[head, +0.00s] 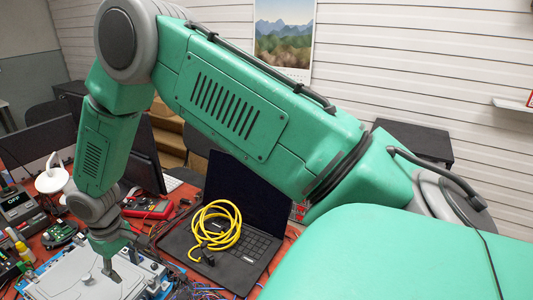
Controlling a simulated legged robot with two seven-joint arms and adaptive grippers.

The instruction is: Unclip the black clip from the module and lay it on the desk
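A pale grey module (70,276) lies on the desk (183,212) at the lower left, partly cut off by the bottom edge. My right gripper (111,272) points down over the module, with its fingertips at or just above the top face. The fingers show small and nearly edge-on, so I cannot tell whether they are open or shut, or whether they touch anything. I cannot make out the black clip; it may be hidden by the gripper or too small to see. My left gripper is not in view.
An open black laptop (262,246) with a coiled yellow cable (216,228) on it stands right of the module. A red multimeter (150,207), a power supply (18,205) and monitors (38,150) stand behind and left. Loose wires clutter the desk; little bare surface shows.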

